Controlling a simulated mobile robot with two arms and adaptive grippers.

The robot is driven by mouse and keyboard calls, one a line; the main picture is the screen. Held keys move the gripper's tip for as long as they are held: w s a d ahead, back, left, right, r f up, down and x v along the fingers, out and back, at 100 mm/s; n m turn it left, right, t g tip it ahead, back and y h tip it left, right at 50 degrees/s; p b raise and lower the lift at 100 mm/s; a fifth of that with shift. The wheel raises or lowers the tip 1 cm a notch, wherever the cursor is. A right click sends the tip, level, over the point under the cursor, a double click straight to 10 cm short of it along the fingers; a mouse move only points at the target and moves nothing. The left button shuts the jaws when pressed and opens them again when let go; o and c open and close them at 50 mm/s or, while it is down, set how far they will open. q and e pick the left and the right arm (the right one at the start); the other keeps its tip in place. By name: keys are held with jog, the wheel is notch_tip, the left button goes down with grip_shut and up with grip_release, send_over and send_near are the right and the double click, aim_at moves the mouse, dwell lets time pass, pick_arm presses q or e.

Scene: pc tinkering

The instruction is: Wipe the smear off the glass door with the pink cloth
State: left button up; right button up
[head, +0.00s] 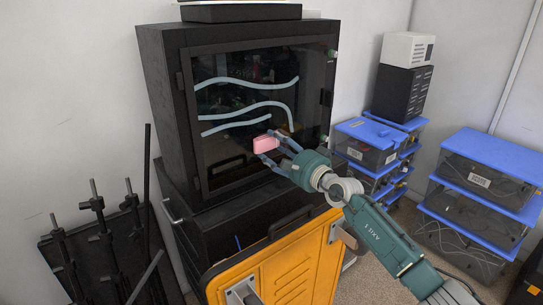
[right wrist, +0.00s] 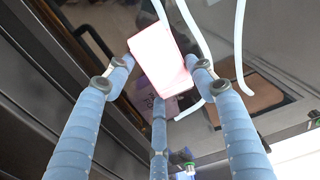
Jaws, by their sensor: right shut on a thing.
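The glass door (head: 228,160) is the dark front of a black cabinet and shows in the head view, upper middle. Its smear (head: 240,107) is several pale blue, wavy streaks across the upper and middle glass; white streaks (right wrist: 239,45) also show in the right wrist view. My right gripper (head: 270,147) is shut on the pink cloth (head: 263,144), a small block-like pad, in front of the glass just below the streaks. The cloth also shows between the fingers in the right wrist view (right wrist: 158,55). I cannot tell whether it touches the glass. My left gripper is out of view.
An orange case (head: 290,270) with a black handle stands below the door. Blue-lidded bins (head: 370,135) and more bins (head: 490,160) stand at right. A black rack with rods (head: 95,240) is at left. The space right of the door is fairly open.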

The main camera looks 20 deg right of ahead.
jog(key=shift+r+p, duration=0.15)
jog(key=shift+p, duration=0.2)
jog(key=shift+s+a+p, duration=0.15)
jog(key=shift+a+p, duration=0.2)
jog(key=shift+p, duration=0.45)
jog(key=shift+s+a+p, duration=0.25)
jog(key=shift+a+p, duration=0.3)
jog(key=shift+p, duration=0.1)
jog(key=shift+a, duration=0.2)
jog(key=shift+d+f+b, duration=0.25)
jog(key=shift+d+b, duration=0.15)
jog(key=shift+b, duration=0.35)
jog(key=shift+w+d+b, duration=0.3)
jog(key=shift+d+b, duration=0.25)
jog(key=shift+b, duration=0.3)
jog(key=shift+w+d, duration=0.15)
jog(key=shift+d, duration=0.1)
jog(key=shift+r, duration=0.1)
